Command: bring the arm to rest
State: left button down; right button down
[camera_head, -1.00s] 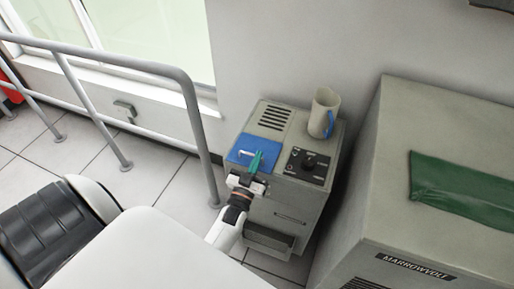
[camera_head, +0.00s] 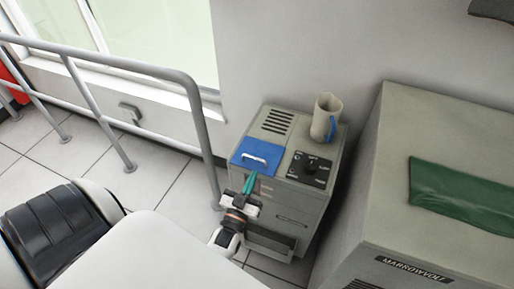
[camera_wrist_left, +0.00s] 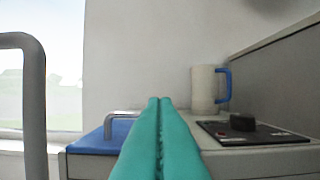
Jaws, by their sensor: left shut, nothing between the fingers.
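My left gripper (camera_head: 248,187) has teal fingers and is in front of the grey cabinet (camera_head: 300,205), just off the near edge of its blue lid (camera_head: 246,158). The fingers are shut with nothing between them, as the left wrist view (camera_wrist_left: 158,125) also shows. The blue lid lies flat on the cabinet top and has a pale handle (camera_head: 254,157), which stands beyond the fingertips and apart from them in the head view. My right gripper is not in view.
A cream mug (camera_head: 322,118) with a blue handle stands at the back of the cabinet top, behind a black dial panel (camera_head: 311,168). A metal railing (camera_head: 198,130) stands left of the cabinet. A larger grey machine (camera_head: 400,215) with a green sheet (camera_head: 468,195) is at the right.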

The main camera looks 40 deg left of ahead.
pick_arm(q)
jog(key=s+d+f+m+g+h+p, duration=0.1)
jog(key=s+d+f+g+h, duration=0.15)
jog(key=s+f+g, duration=0.4)
jog(key=s+d+f+m+g+h+p, duration=0.1)
jog(key=s+d+f, duration=0.2)
jog(key=f, duration=0.7)
jog(key=s+d+f+m+g+h+p, duration=0.1)
jog(key=s+d+f+g+h, duration=0.2)
jog(key=f, duration=0.6)
jog(key=s+a+f+m+g+y+p, duration=0.1)
jog(key=s+f+g, duration=0.3)
jog(key=s, duration=0.7)
jog(key=s+a+f+m+g+y, duration=0.1)
jog(key=s+f+g, duration=0.3)
jog(key=s, duration=0.8)
jog(key=shift+f+g+p, duration=0.35)
